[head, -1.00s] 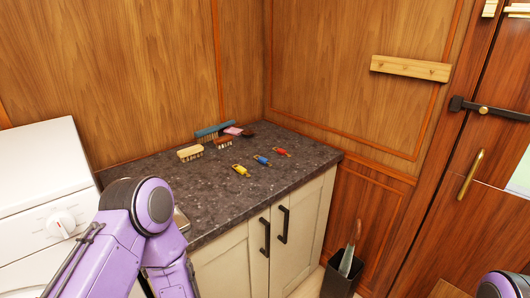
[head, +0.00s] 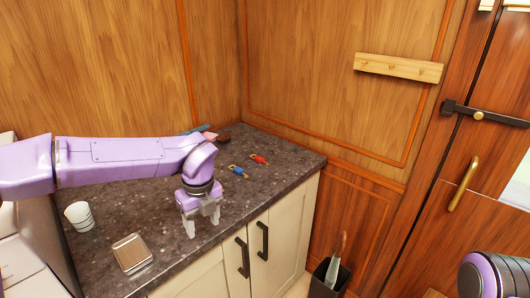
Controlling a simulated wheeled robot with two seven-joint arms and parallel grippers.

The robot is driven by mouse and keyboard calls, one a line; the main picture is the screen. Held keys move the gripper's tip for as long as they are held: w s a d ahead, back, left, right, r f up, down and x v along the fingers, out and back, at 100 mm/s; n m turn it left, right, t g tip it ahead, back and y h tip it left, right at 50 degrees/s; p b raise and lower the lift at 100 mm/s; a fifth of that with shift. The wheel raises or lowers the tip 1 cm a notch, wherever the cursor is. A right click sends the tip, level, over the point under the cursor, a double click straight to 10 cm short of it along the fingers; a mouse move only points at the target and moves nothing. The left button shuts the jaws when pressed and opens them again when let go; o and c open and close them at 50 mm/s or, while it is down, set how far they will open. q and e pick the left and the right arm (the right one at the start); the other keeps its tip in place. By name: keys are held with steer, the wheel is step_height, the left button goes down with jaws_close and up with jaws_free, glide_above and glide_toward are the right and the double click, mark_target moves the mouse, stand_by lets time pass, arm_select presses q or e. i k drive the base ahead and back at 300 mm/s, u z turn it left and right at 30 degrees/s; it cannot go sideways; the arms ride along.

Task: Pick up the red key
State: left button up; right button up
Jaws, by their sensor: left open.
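The red key (head: 258,159) lies on the dark speckled countertop (head: 285,172), near its right part. The blue key (head: 238,171) lies just left of it and nearer to me. My left gripper (head: 202,228) is open and empty, pointing down over the front part of the counter, left of and nearer than both keys. The yellow key is not visible; my left arm covers that area. My right gripper is out of the picture; only a part of my right arm shows at the lower right.
A white cup (head: 79,216) and a small metal tray (head: 131,254) stand on the counter at the left. Brushes (head: 222,138) lie at the back, partly behind my arm. A wooden peg rail (head: 398,68) is on the wall. A black bin (head: 327,281) stands right of the cabinet.

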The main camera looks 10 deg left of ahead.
mark_target(259, 160)
steer(key=i, duration=1.6)
